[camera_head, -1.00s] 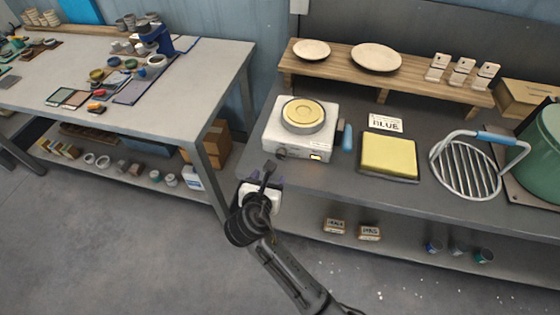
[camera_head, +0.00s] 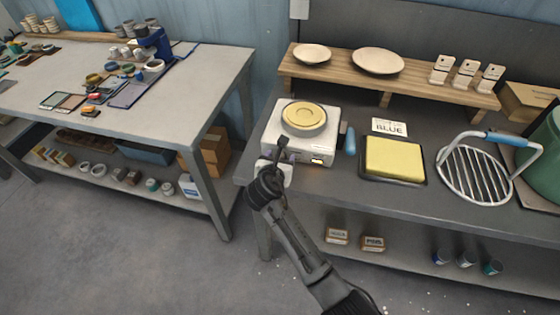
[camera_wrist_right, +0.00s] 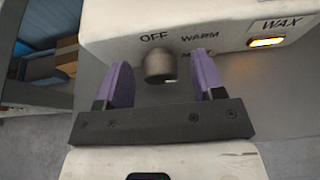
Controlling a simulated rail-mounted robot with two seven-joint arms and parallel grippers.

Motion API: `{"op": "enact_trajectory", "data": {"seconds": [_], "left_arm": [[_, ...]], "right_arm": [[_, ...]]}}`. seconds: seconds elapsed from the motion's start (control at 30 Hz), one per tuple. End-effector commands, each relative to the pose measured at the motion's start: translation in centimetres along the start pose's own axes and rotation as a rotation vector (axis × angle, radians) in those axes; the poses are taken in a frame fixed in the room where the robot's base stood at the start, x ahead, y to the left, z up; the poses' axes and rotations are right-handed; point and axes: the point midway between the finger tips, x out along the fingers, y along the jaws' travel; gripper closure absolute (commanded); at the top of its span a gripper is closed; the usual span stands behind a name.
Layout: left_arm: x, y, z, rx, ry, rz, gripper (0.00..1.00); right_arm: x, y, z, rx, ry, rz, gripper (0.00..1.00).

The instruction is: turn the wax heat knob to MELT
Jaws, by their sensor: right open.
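The wax heater is a white box (camera_head: 322,148) with a round pan of yellow wax (camera_head: 304,116) on top. In the right wrist view its front bears a grey knob (camera_wrist_right: 160,66), with OFF at its upper left and WARM at its upper right. A third label below WARM is mostly hidden, with only an M showing. I cannot tell where the knob points. My right gripper (camera_wrist_right: 164,78) is open, its purple fingers on either side of the knob with gaps showing. In the head view the gripper (camera_head: 281,146) covers the knob. My left gripper is out of view.
An amber lamp (camera_wrist_right: 266,42) glows under the WAX label (camera_wrist_right: 281,23). A blue-handled tool (camera_head: 349,140) stands right of the heater, beside a tray of yellow wax (camera_head: 394,158). A wire rack (camera_head: 474,172) lies further right. Open floor is left of the bench.

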Motion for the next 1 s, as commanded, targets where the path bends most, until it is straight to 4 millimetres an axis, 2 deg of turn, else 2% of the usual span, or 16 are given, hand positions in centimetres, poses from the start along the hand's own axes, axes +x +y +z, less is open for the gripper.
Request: {"op": "enact_trajectory", "data": {"seconds": [0.33,0.83,1.0], "left_arm": [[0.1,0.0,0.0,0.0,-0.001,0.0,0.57],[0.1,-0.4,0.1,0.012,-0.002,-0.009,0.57],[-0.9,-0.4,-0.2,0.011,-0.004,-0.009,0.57]], "right_arm": [[0.2,0.0,0.1,0.001,-0.001,0.001,0.38],[0.2,0.0,0.0,0.0,0.0,0.0,0.86],[0.1,-0.1,0.4,0.021,0.0,0.009,0.87]]}}
